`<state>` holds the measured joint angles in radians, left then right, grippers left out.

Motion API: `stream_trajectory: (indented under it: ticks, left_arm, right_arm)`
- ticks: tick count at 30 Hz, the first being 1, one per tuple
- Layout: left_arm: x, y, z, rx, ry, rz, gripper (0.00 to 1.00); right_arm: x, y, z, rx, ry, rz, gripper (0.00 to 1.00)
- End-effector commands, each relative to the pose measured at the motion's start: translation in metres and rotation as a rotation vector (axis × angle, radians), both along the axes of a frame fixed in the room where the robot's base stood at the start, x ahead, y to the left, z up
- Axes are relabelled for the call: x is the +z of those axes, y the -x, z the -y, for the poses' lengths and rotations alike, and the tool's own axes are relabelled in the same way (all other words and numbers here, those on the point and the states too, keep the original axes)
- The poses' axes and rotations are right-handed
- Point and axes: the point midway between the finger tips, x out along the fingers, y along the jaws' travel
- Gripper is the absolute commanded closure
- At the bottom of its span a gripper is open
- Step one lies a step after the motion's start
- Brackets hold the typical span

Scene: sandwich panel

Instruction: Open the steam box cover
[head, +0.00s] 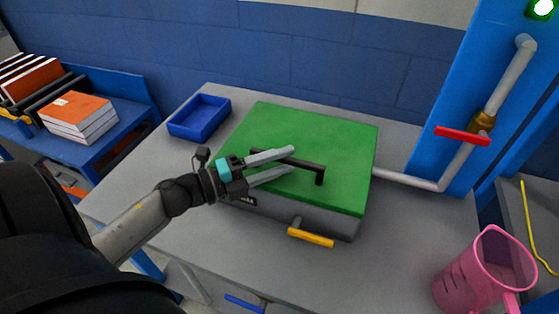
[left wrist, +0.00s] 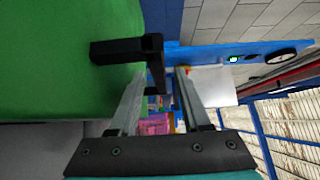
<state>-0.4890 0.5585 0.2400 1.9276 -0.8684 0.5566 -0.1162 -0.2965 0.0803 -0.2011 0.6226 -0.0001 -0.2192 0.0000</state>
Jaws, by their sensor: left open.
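The steam box (head: 335,222) is grey and stands on the table with its green cover (head: 340,135) lying flat on top. The cover has a black bar handle (head: 320,176), which also shows in the left wrist view (left wrist: 122,50). My left gripper (head: 291,159) is open just over the cover, its two fingers pointing right along the handle. In the left wrist view the handle's bar appears between the fingers (left wrist: 160,72), nearer the left one. I cannot tell whether they touch it. My right gripper is not in view.
A yellow lever (head: 311,238) sticks out of the box's front. A pipe (head: 410,181) with a red valve handle (head: 462,136) runs from its right side. A blue tray (head: 200,117) lies at the back left, a pink jug (head: 470,277) at the front right. The front table surface is clear.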

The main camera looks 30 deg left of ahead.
Motion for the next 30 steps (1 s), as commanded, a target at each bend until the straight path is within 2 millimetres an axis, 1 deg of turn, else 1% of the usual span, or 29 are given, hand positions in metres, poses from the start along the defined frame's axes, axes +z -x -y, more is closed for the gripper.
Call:
stream_trajectory:
  ticks: [5, 6, 18, 30]
  left_arm:
    - [-0.0001, 0.0000, 0.0000, 0.000, 0.000, 0.000, 0.53]
    - [-0.0001, 0.0001, -0.0001, 0.000, 0.000, 0.000, 0.55]
    - [0.0000, 0.0003, -0.0002, 0.000, 0.000, 0.000, 1.00]
    - [-0.0001, 0.0003, -0.0001, 0.000, 0.000, 0.000, 1.00]
  right_arm:
    - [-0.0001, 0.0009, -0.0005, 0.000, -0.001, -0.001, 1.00]
    - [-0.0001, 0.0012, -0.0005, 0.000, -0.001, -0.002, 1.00]
    - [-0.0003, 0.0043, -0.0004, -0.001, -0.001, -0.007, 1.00]
    - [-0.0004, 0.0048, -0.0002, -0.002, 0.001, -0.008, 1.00]
